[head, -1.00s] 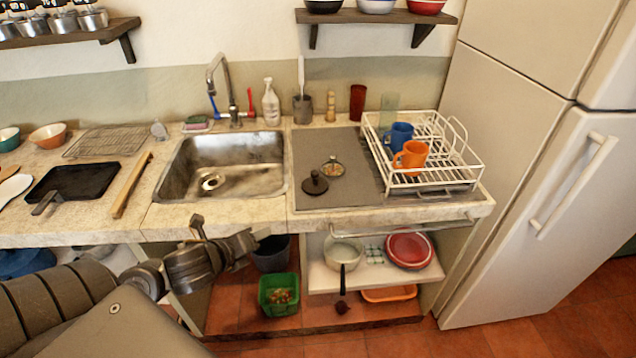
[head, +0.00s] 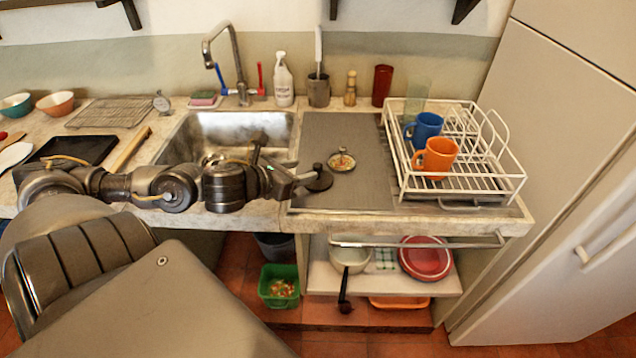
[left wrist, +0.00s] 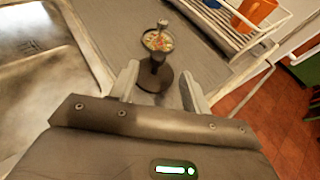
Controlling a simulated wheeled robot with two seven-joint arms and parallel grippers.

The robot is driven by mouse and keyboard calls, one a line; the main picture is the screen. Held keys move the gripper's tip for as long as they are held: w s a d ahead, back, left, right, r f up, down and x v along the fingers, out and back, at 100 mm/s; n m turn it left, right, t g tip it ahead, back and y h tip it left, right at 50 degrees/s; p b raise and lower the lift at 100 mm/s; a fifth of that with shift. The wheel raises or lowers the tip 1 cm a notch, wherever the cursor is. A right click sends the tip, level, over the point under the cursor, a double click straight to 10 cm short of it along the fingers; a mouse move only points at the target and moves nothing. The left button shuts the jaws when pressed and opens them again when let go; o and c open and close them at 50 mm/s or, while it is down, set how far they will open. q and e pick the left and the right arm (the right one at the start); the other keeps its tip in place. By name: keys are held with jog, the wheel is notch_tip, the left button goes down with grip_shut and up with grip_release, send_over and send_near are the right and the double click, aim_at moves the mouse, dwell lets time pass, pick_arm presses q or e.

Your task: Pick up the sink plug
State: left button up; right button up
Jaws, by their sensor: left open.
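The sink plug (head: 319,181) is a dark round disc with a knob on top. It lies on the grey drainboard (head: 365,135), right of the sink. My left gripper (head: 306,179) is at the plug's left side, low over the drainboard's left edge, and partly covers it. In the left wrist view the plug (left wrist: 154,80) is between the two pale fingertips (left wrist: 160,80); the fingers are apart. I cannot tell whether either finger touches it. My right gripper is in neither view.
A small round strainer (head: 341,161) with bits in it lies just behind the plug. A white dish rack (head: 500,185) with a blue mug (head: 427,125) and an orange mug (head: 436,157) stands to the right. The metal sink (head: 270,124) is to the left.

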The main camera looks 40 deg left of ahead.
aim_at(314, 166)
pick_arm(q)
jog(key=shift+w+a+f, duration=0.1)
jog(key=shift+w+a, duration=0.05)
jog(key=shift+w, duration=0.65)
jog(key=shift+w+f, duration=0.15)
jog(key=shift+w, duration=0.15)
jog(key=shift+w+f+p, duration=0.2)
jog(key=shift+w+p, duration=0.15)
jog(key=shift+w, duration=0.15)
jog(key=x, duration=0.3)
jog(key=shift+w+f, duration=0.1)
jog(key=shift+f, duration=0.15)
jog(key=shift+w+f, duration=0.2)
jog(key=shift+w, duration=0.05)
jog(key=c, duration=0.8)
jog(key=shift+c, duration=1)
grip_shut()
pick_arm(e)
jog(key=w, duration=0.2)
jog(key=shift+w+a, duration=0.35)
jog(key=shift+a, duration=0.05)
